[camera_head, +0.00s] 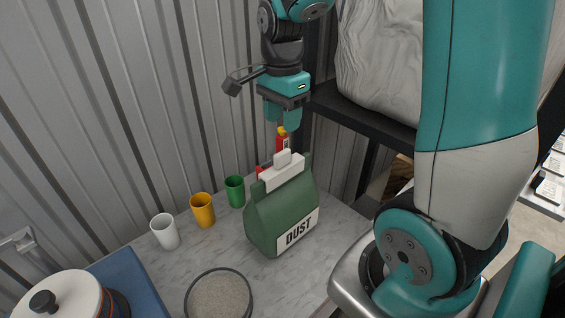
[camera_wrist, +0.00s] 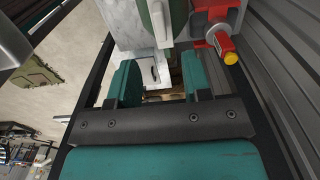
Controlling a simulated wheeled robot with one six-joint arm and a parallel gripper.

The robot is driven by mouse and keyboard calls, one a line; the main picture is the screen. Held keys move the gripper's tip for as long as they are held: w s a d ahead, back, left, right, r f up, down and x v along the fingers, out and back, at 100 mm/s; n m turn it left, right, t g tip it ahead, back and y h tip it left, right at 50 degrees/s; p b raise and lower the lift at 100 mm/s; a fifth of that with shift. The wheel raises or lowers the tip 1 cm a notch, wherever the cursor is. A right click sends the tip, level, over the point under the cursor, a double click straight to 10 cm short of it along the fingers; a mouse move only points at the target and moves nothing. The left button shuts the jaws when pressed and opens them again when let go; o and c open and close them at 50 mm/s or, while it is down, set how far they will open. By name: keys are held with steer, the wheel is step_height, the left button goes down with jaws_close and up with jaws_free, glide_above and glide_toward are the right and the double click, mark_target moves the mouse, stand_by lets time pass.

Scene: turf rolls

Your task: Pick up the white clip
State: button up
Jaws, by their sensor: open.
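The white clip (camera_head: 283,172) sits across the top of the green bag (camera_head: 270,222), which is labelled DUST and stands upright on the marble counter. My gripper (camera_head: 284,116) points down above and behind the bag, apart from the clip. In the wrist view my gripper (camera_wrist: 160,82) has its two teal fingers spread, with nothing held between them. The clip (camera_wrist: 158,22) shows there beyond the fingers, at the top of the picture, beside a strip of the green bag (camera_wrist: 180,18).
Green (camera_head: 235,192), yellow (camera_head: 203,212) and white (camera_head: 165,233) cups line the corrugated wall. A round dish (camera_head: 218,297) lies in front.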

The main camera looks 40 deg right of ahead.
mark_target(283, 152)
step_height(283, 152, down, 10)
steer(key=shift+r+p, duration=0.25)
steer(key=shift+p, duration=1)
jaws_close()
